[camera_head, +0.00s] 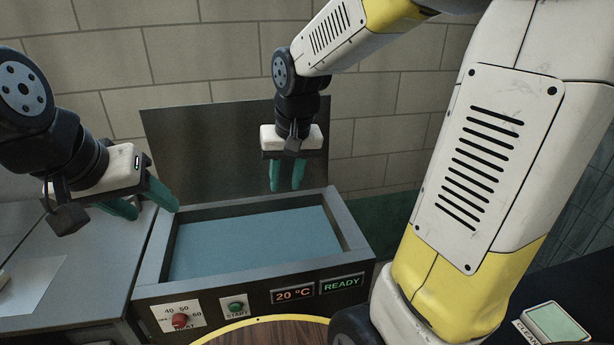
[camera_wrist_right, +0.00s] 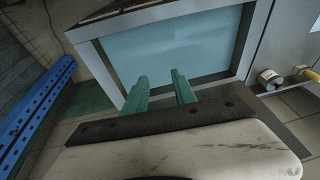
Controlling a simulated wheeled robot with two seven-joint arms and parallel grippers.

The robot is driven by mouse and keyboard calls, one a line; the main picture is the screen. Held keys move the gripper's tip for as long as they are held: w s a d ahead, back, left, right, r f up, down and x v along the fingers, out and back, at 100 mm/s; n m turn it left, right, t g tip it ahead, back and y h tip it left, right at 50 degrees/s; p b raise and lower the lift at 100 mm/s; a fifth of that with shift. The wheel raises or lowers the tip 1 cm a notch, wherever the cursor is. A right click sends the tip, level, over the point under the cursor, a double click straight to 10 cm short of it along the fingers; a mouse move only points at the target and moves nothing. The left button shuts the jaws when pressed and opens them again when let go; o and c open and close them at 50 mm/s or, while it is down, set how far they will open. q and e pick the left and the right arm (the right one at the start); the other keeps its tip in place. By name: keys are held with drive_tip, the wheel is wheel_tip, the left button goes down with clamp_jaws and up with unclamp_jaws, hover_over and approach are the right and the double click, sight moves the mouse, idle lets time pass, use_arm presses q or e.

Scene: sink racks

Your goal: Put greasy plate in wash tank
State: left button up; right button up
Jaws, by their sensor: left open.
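The wash tank (camera_head: 345,228) is a grey, open-topped basin in the middle of the head view, filled with flat blue water (camera_head: 255,242). It also shows in the right wrist view (camera_wrist_right: 248,45). No plate can be made out in either view. My right gripper (camera_head: 286,188) hangs over the tank's back edge, fingers down, with an empty gap between them; they also show in the right wrist view (camera_wrist_right: 160,80). My left gripper (camera_head: 156,211) is open and empty by the tank's left rim.
A dark panel (camera_head: 210,150) stands behind the tank. The front carries a red dial (camera_head: 180,320), a green START button (camera_head: 236,307) and a READY display (camera_head: 342,284). A grey counter (camera_head: 80,260) adjoins on the left. A blue perforated beam (camera_wrist_right: 38,112) shows in the wrist view.

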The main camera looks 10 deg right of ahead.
drive_tip(key=s+d+r+t, duration=0.1)
drive_tip(key=s+d+r, duration=0.1)
drive_tip(key=s, duration=0.4)
drive_tip(key=s+d+r+t+y, duration=0.1)
drive_tip(key=s+d+r+t, duration=0.1)
drive_tip(key=s+r, duration=0.2)
drive_tip(key=shift+s+d, duration=0.35)
drive_tip(key=shift+s, duration=0.9)
